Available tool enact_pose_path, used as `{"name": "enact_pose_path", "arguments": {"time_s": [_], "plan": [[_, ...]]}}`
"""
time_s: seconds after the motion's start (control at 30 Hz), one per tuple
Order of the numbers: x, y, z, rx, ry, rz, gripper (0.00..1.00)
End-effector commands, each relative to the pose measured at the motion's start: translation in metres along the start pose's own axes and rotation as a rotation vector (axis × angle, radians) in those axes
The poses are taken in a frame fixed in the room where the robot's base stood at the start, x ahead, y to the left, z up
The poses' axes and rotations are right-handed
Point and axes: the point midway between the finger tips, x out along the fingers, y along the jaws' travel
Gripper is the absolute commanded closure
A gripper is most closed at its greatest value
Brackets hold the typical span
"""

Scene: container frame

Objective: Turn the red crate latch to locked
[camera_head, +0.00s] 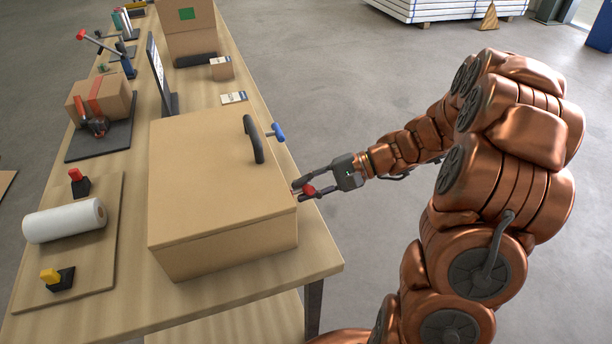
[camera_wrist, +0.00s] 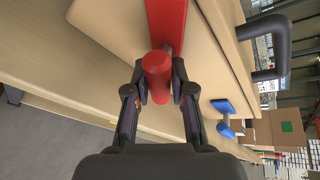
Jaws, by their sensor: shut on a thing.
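The tan crate (camera_head: 205,184) stands on the wooden table, its lid down, with a dark handle (camera_head: 254,139) on the lid. The red latch (camera_head: 309,190) is on the crate's right side, near the front corner. In the wrist view the red latch (camera_wrist: 157,72) shows as a flat bar with a round knob at its end. My gripper (camera_head: 307,190) is shut on that knob, with one finger on each side; the wrist view shows the same grip (camera_wrist: 158,86). A blue latch (camera_head: 277,132) sits farther back on the same side, apart from my gripper.
A paper towel roll (camera_head: 62,221) lies on a board at the left, between a red-topped and a yellow-topped block. A taped box (camera_head: 104,97) and a dark upright panel (camera_head: 159,75) stand behind. The floor right of the table is clear around my arm.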

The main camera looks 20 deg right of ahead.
Motion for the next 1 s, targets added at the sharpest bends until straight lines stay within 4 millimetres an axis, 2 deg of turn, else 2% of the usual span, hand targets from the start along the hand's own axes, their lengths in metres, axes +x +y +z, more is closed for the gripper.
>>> {"name": "enact_pose_path", "arguments": {"time_s": [0.6, 1.0], "plan": [[-0.0011, -0.001, 0.0025, 0.526, -0.116, 0.229, 1.0], [0.0001, 0.0016, 0.0019, 0.767, -0.169, 0.33, 1.0]]}}
